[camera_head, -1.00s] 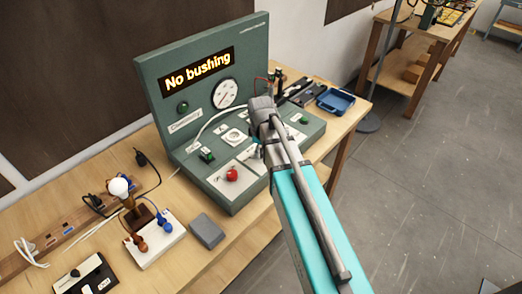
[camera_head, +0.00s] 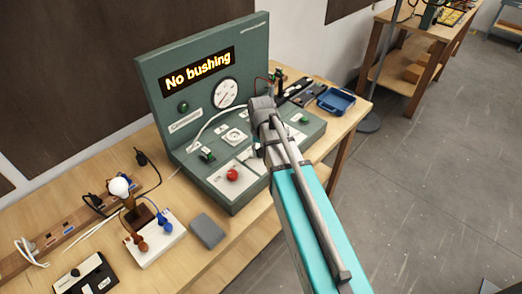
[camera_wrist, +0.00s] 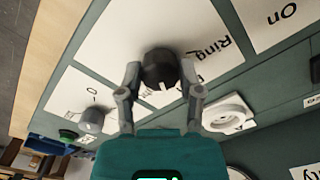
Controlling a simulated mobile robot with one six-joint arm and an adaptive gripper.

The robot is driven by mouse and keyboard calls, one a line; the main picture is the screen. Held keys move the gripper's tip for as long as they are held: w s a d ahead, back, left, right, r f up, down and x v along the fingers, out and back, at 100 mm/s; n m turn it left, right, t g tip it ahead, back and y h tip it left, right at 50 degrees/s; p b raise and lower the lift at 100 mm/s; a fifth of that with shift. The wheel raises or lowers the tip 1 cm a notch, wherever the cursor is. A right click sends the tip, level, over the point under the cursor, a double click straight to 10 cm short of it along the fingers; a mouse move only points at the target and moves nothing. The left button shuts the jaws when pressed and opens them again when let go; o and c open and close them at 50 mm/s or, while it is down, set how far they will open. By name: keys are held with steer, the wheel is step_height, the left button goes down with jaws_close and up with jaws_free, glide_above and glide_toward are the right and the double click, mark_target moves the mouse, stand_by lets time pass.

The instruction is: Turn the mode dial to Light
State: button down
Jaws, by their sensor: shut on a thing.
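The mode dial (camera_wrist: 160,66) is a dark round knob with a white mark, on a white plate (camera_wrist: 120,40) in the wrist view. The mark points toward the lower edge of the picture. A "Ring" label (camera_wrist: 209,48) is beside it; another label is partly hidden by the right finger. My gripper (camera_wrist: 160,75) has one finger on each side of the dial and is shut on it. In the head view, my wrist (camera_head: 263,108) covers most of the gripper and the dial at the front right of the green test bench (camera_head: 212,175).
The bench display (camera_head: 198,71) reads "No bushing". A red button (camera_head: 232,174) is left of my gripper. In the wrist view, a grey knob (camera_wrist: 91,120) and a white round socket (camera_wrist: 228,113) are nearby. A blue tray (camera_head: 336,100) lies at the table's right end.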

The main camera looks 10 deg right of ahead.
steer(key=m, duration=0.6)
steer(key=shift+m, duration=0.3)
stand_by(0.4)
steer(key=shift+c, duration=1.3)
jaws_free()
steer(key=shift+n, duration=0.4)
